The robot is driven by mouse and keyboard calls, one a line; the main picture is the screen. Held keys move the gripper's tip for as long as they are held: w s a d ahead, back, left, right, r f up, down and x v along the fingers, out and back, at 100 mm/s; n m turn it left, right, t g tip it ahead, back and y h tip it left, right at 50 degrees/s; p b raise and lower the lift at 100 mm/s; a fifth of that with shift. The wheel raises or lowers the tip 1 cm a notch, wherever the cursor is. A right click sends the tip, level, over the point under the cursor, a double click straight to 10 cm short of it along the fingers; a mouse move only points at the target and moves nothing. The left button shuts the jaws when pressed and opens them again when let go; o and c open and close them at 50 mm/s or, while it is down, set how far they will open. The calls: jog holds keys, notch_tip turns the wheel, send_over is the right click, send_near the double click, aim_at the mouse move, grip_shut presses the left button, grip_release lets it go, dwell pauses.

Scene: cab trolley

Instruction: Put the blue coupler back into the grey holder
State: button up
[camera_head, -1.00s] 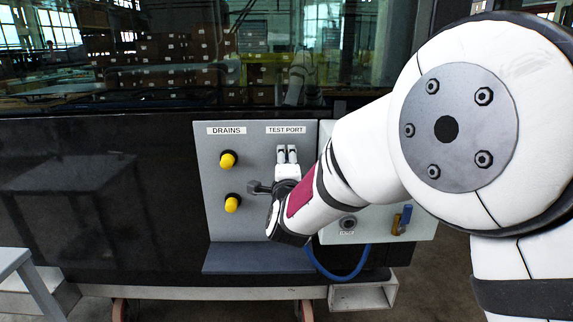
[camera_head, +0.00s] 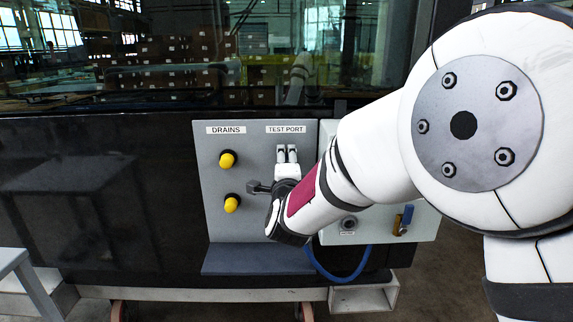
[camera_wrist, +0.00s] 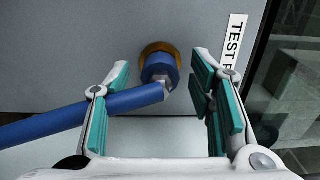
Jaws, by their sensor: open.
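The blue coupler (camera_wrist: 159,67) sits against a brass ring (camera_wrist: 151,49) on the grey panel, beside the TEST PORT label, in the wrist view. A blue hose (camera_wrist: 85,118) runs from it to the left. My gripper (camera_wrist: 161,76) is open, its teal pads on either side of the coupler in the picture with gaps showing. In the head view my gripper (camera_head: 287,157) is at the panel under the TEST PORT label and hides the coupler.
Two yellow knobs (camera_head: 228,159) are on the panel (camera_head: 210,185) left of my gripper. A grey ledge (camera_head: 258,260) juts out below. The pale box (camera_head: 425,226) at right carries a brass valve with a blue lever (camera_head: 406,217). The hose (camera_head: 340,277) loops below it.

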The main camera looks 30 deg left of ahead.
grip_shut()
dwell(0.3)
jog(key=shift+b+v, duration=0.55)
jog(key=shift+v, duration=2.45)
jog(key=shift+d, duration=0.1)
